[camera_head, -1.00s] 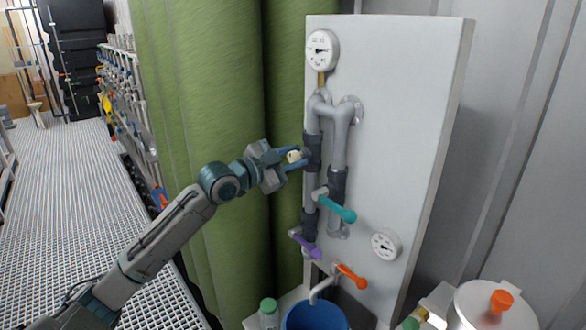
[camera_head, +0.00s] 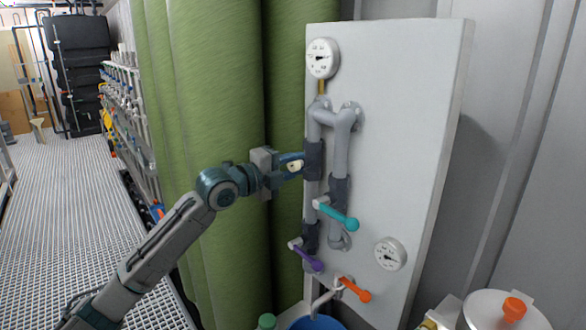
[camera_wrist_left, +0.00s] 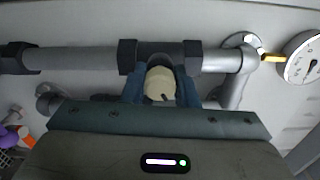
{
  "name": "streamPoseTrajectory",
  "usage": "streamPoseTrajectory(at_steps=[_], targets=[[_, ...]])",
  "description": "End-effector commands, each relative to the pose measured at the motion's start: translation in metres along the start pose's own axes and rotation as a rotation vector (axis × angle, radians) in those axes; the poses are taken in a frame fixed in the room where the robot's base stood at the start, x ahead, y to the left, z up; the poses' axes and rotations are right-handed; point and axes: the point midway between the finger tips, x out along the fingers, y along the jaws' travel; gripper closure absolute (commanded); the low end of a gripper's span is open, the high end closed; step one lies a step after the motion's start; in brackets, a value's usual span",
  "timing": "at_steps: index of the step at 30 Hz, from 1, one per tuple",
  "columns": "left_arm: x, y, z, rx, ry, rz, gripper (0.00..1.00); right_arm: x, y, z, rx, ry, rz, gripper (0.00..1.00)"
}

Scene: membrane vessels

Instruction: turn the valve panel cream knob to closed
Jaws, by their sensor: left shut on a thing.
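The cream knob (camera_head: 295,166) sits on the dark valve body on the upper left pipe of the valve panel (camera_head: 405,120). My left gripper (camera_head: 292,163) is shut on it from the left side. In the wrist view the round knob (camera_wrist_left: 158,82) lies between two blue fingers, one on each side, with a small dark mark towards its lower right edge. The fingers partly cover the knob in the head view. My right gripper is not in view.
A teal lever (camera_head: 338,217), a purple lever (camera_head: 308,258) and an orange lever (camera_head: 355,290) stick out below. Gauges (camera_head: 322,58) are on the panel. Green columns (camera_head: 215,100) stand behind my left arm. A blue bucket (camera_head: 317,323) stands below.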

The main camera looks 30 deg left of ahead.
Motion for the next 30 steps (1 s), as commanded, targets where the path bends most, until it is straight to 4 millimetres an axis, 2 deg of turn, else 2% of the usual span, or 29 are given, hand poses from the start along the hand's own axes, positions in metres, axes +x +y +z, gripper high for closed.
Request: streamPoseTrajectory(at_steps=[15,30], targets=[[0.000,0.001,0.000,0.406,0.001,0.002,0.96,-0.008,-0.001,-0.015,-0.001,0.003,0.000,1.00],[0.000,0.001,-0.001,0.533,0.002,0.003,0.96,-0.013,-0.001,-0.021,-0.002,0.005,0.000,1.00]])
